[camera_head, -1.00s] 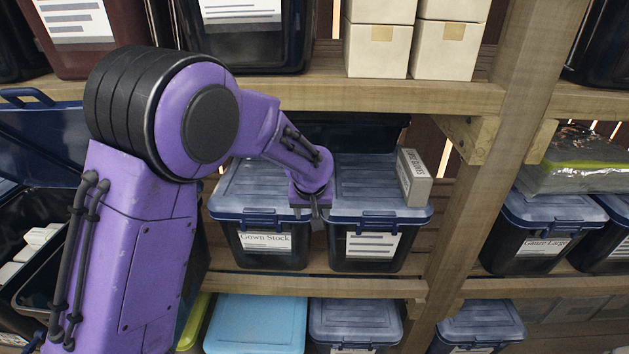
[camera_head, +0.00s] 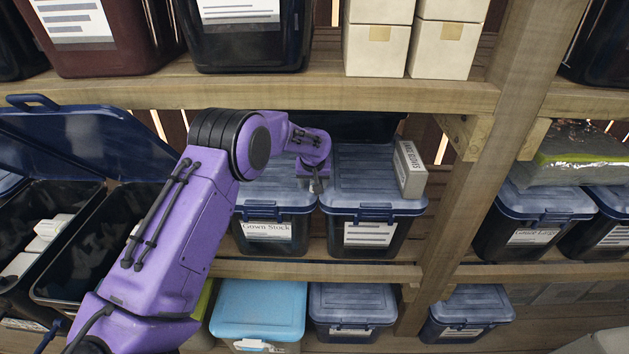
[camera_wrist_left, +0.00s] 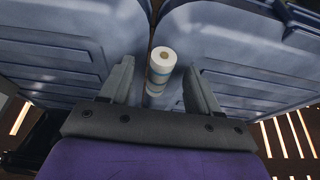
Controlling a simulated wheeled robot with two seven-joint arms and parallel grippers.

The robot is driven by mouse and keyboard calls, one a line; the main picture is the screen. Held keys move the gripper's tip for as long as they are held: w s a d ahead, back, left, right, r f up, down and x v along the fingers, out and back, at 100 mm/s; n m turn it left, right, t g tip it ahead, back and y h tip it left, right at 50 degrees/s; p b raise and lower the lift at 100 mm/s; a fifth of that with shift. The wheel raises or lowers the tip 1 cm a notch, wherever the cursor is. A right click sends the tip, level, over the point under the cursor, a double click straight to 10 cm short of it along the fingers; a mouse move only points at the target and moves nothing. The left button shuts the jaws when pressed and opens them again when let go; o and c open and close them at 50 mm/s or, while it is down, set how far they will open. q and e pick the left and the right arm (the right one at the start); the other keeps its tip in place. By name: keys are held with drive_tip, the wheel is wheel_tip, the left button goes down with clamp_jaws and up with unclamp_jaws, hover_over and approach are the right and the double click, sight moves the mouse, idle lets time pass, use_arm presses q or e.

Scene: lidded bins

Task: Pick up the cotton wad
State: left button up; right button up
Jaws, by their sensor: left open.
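A white roll with pale blue-grey bands, which looks like the cotton wad (camera_wrist_left: 161,62), stands upright in the left wrist view at the gap between two blue bin lids. My left gripper (camera_wrist_left: 157,80) is open, with one finger on each side of the roll and no clear contact. In the head view my left gripper (camera_head: 315,184) is small, over the seam between the Gown Stock bin (camera_head: 268,205) and the bin to its right (camera_head: 370,200). The roll cannot be made out there. My right gripper is not in view.
A small grey-white box (camera_head: 410,170) stands on the right bin's lid. A wooden shelf (camera_head: 300,92) with tubs and cartons runs above. A wooden post (camera_head: 465,200) stands to the right. An open bin (camera_head: 110,235) holding white packs is at the left.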

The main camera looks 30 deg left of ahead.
use_arm(q)
drive_tip(key=shift+f, duration=0.1)
drive_tip(key=shift+d, duration=0.1)
drive_tip(key=shift+c, duration=1.2)
drive_tip(key=c, duration=0.9)
drive_tip(key=shift+r, duration=0.2)
